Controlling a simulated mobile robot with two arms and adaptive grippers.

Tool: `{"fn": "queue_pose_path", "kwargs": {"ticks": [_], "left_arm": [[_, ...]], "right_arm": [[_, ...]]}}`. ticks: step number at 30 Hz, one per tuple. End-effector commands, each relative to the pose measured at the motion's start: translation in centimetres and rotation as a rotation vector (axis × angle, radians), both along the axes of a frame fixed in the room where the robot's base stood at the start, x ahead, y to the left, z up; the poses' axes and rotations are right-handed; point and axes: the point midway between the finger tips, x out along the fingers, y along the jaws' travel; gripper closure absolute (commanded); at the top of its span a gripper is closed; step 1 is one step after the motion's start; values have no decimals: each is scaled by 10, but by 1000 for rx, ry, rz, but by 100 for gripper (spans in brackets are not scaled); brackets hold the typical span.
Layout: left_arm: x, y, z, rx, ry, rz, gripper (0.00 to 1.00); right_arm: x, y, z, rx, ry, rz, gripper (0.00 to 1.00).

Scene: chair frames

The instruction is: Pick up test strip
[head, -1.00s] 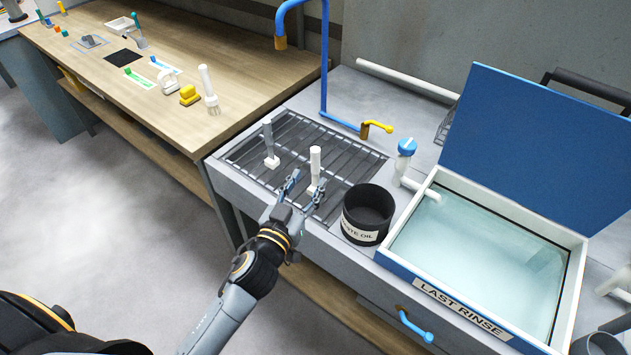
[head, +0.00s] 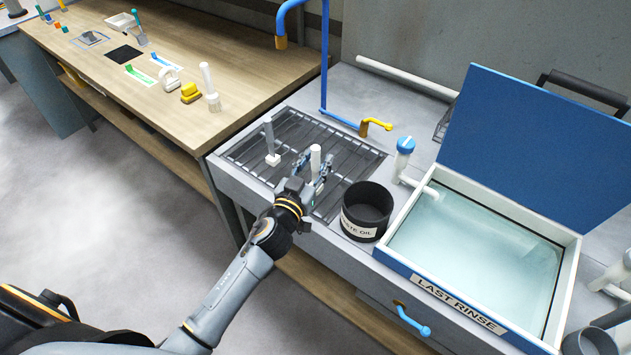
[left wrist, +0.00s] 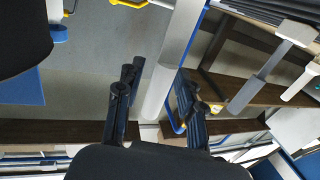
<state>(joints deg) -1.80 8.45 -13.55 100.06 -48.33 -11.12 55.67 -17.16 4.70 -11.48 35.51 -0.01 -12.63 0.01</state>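A pale upright stick with a white block foot stands on the slatted rack (head: 285,140). I take this stick (head: 315,158) for the test strip, though no label shows. In the left wrist view the stick (left wrist: 168,75) rises between the spread fingers (left wrist: 160,105). I cannot tell whether either finger touches it. A similar grey stick (head: 269,138) with a white foot stands farther back on the rack. My right gripper is not in view.
A black waste oil bin (head: 362,215) stands close to the right of my gripper. Beyond it is the water-filled rinse basin (head: 480,250) with its blue lid (head: 540,140) raised. A blue pipe (head: 323,70) rises behind the rack. A wooden bench (head: 190,120) with tools is at the left.

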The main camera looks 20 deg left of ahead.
Motion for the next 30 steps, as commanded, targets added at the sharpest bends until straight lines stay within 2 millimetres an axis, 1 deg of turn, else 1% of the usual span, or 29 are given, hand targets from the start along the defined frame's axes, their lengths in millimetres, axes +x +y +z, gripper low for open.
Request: {"fn": "queue_pose_path", "kwargs": {"ticks": [1,4,5,14,19,23,24,26,30], "left_arm": [[0,0,0,0,0,0,78],[0,0,0,0,0,0,99],[0,0,0,0,0,0,100],[0,0,1,0,0,0,100],[0,1,9,1,-3,0,100],[0,0,26,2,-5,-1,100],[0,0,35,1,-6,-2,100],[-9,9,46,5,-3,0,100],[-31,24,79,5,-4,-3,100]], "right_arm": [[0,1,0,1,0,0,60],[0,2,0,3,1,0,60],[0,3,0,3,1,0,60],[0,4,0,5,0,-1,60],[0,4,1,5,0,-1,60],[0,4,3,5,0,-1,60],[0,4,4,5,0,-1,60],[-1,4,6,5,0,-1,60],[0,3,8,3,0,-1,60]]}}
